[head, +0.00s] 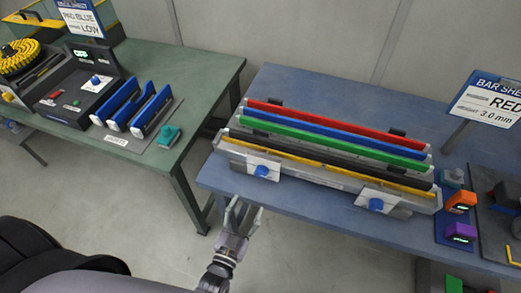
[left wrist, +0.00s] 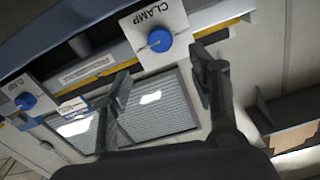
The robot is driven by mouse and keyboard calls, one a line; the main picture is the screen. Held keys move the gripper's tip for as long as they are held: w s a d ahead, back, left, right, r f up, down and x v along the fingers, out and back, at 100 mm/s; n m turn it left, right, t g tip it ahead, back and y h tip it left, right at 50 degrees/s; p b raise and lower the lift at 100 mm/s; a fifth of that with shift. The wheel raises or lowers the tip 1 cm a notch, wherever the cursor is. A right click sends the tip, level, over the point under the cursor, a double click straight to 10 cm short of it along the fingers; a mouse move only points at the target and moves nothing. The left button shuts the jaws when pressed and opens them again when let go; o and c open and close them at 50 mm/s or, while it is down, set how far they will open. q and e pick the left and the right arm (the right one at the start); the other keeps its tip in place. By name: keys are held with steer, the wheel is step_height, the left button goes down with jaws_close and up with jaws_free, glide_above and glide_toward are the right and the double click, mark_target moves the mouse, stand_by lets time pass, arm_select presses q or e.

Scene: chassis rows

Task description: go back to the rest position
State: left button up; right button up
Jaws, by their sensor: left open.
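My left gripper (head: 243,212) is open and empty in the head view, its fingers pointing up the picture. It is in front of the blue table (head: 222,178), near its front edge and apart from the bar fixture (head: 330,182). In the left wrist view the two spread fingers of my left gripper (left wrist: 163,75) show with nothing held between them. Beyond them are a blue clamp knob (left wrist: 160,40) and a second blue knob (left wrist: 25,101). My right gripper is in neither view.
Red (head: 335,124), blue, green, black and yellow bars lie along the fixture. A green table (head: 200,75) with blue-handled parts (head: 150,108) stands left. Floor between the tables is clear.

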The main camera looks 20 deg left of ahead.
arm_select(q)
steer(key=s+f+g+b, duration=0.1)
steer(key=s+f+g, duration=0.25)
steer(key=f, duration=0.55)
steer(key=s+f+g+h+b, duration=0.15)
steer(key=s+f, duration=0.25)
steer(key=f, duration=0.5)
steer(key=s+f+g+b, duration=0.1)
steer(key=s+f+g, duration=0.25)
steer(key=f, duration=0.55)
steer(key=s+a+f+g+y+b, duration=0.1)
steer(key=s+a+f+g, duration=0.3)
steer(key=s+f, duration=0.3)
steer(key=s+a+f+g+y+b, duration=0.1)
steer(key=s+a+f+g, duration=0.3)
steer(key=s, duration=0.9)
step_height(320, 180, down, 3)
steer(key=shift+s, duration=0.15)
steer(key=shift+g, duration=0.25)
